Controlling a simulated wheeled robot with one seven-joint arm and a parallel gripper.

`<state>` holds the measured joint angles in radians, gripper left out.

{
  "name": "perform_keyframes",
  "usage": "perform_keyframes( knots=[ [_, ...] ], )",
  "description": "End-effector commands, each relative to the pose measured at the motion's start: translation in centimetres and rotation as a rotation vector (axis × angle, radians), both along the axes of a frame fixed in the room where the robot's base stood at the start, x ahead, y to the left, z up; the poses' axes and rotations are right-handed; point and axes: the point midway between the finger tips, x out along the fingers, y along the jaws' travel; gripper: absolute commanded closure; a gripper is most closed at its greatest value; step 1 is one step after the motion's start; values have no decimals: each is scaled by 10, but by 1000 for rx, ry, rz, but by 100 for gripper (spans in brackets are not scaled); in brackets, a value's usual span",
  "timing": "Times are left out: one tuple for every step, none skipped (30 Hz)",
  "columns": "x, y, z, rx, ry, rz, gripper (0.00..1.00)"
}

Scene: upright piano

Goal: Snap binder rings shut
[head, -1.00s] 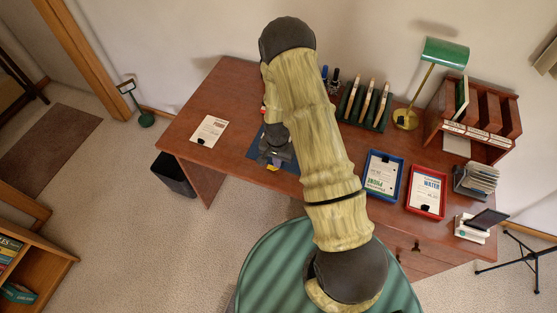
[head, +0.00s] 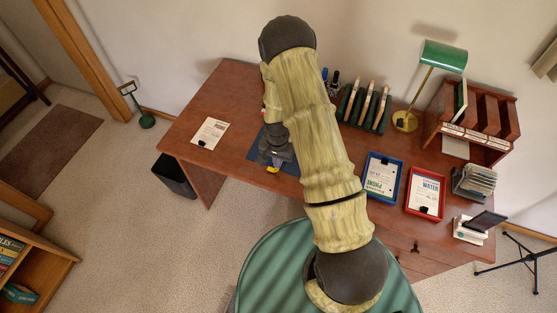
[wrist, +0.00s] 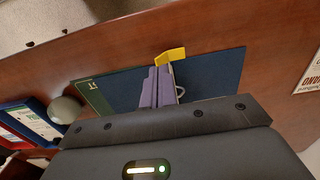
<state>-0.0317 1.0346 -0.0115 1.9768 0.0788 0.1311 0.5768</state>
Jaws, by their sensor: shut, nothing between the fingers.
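A dark blue binder (head: 254,145) lies on the desk, mostly hidden by my arm in the head view. In the wrist view its blue cover (wrist: 215,76) spreads on both sides of my gripper, with a dark green strip (wrist: 95,95) at the left. My gripper (wrist: 157,72) has its purple fingers together over the binder's middle, with nothing seen between them. A yellow tab (wrist: 171,56) shows just beyond the fingertips. Other rings are hidden.
A clipboard with paper (head: 210,133) lies left of the binder. A blue tray (head: 382,178) and a red tray (head: 425,193) lie right. The desk's left part is mostly clear.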

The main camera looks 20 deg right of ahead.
Motion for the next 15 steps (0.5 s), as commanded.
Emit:
perform_keyframes(
  knots=[
    [0, 0, 6, 0, 0, 0, 100],
    [0, 0, 8, 0, 0, 0, 100],
    [0, 0, 11, -1, -1, 0, 100],
    [0, 0, 13, -1, -1, 0, 100],
    [0, 0, 14, -1, -1, 0, 100],
    [0, 0, 17, -1, -1, 0, 100],
    [0, 0, 19, -1, -1, 0, 100],
    [0, 0, 21, -1, -1, 1, 100],
    [0, 0, 23, -1, -1, 1, 100],
    [0, 0, 25, -1, -1, 1, 100],
    [0, 0, 27, -1, -1, 1, 100],
    [0, 0, 30, -1, -1, 1, 100],
    [0, 0, 32, -1, -1, 1, 100],
    [0, 0, 34, -1, -1, 1, 100],
    [0, 0, 36, -1, -1, 1, 100]
  ],
)
